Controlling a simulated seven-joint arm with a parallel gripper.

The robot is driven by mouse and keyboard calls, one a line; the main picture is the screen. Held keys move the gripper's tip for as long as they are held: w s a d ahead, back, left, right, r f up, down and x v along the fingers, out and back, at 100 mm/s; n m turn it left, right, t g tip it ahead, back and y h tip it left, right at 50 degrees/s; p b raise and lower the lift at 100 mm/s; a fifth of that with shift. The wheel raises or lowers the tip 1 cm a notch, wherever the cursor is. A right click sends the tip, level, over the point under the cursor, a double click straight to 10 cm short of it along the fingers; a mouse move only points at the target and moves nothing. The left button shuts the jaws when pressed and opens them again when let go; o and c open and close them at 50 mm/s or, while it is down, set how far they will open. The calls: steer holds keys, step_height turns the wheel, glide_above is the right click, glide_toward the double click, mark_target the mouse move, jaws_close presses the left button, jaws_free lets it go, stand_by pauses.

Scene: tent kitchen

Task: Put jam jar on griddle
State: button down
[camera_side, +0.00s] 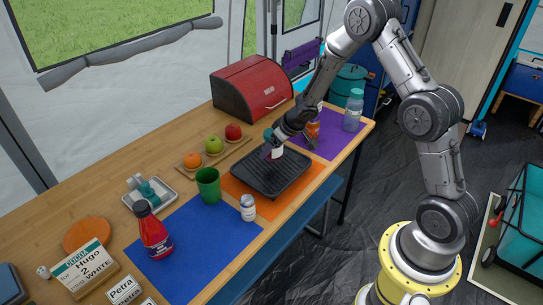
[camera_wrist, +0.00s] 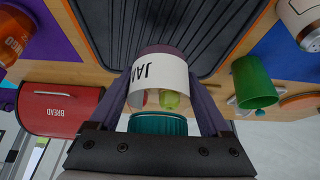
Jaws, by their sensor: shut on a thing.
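The jam jar (camera_wrist: 158,75) has a white JAM label, a dark purple body and a teal lid. My gripper (camera_wrist: 160,100) is shut on it, one finger on each side. In the side view my gripper (camera_side: 276,141) holds the jar (camera_side: 273,153) at the far left part of the black ribbed griddle (camera_side: 283,181). The griddle also fills the top middle of the wrist view (camera_wrist: 180,25). I cannot tell whether the jar touches the griddle; part of the jar is hidden by my gripper.
A red bread box (camera_side: 250,92) stands behind. An orange bottle (camera_side: 312,132) and a blue-grey bottle (camera_side: 353,110) stand on the purple mat (camera_side: 337,142). Fruit lies on a board (camera_side: 225,158).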

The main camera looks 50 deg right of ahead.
mark_target(271, 156)
steer(key=shift+w+d+f, duration=0.1)
steer(key=shift+w+f, duration=0.3)
steer(key=shift+f, duration=1.4)
steer(key=shift+f, duration=0.15)
jaws_free()
steer(key=shift+s, duration=0.1)
steer(key=v, duration=1.2)
